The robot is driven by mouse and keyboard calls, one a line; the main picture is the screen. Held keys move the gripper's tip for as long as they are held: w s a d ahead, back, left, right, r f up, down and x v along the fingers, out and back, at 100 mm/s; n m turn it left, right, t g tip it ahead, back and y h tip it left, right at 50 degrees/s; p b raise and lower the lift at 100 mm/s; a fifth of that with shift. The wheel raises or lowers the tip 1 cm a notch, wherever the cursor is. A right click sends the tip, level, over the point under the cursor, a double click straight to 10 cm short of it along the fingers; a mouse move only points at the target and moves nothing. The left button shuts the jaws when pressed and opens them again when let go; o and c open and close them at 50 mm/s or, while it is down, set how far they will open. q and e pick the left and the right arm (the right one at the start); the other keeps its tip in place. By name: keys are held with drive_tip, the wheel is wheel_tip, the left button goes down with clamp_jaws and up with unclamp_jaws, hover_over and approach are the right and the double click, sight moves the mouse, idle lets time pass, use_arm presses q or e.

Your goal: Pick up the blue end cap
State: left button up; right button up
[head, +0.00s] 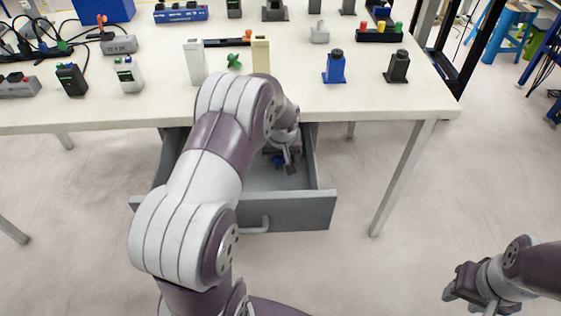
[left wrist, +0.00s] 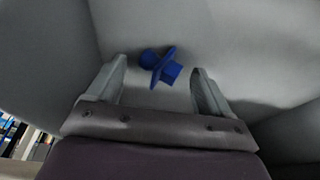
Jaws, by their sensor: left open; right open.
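The blue end cap (left wrist: 165,68) lies in the open grey drawer (head: 285,212), a flanged piece with a round knob on one side and a block on the other. In the left wrist view it shows between and just beyond the fingertips of my left gripper (left wrist: 158,78). My left gripper is open, with clear gaps beside the cap. My right gripper (head: 466,290) is open and empty at lower right.
The white table (head: 300,97) stands over the drawer, its front edge close to my left arm. On it are a blue block (head: 335,67), a black block (head: 397,66), a cream post (head: 261,55) and a white post (head: 195,61). The drawer walls surround my gripper.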

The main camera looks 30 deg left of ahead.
use_arm(q)
drive_tip(key=c, duration=1.1)
drive_tip(key=shift+o, duration=0.2)
drive_tip(key=shift+r, duration=0.1)
drive_tip(key=shift+r, duration=0.1)
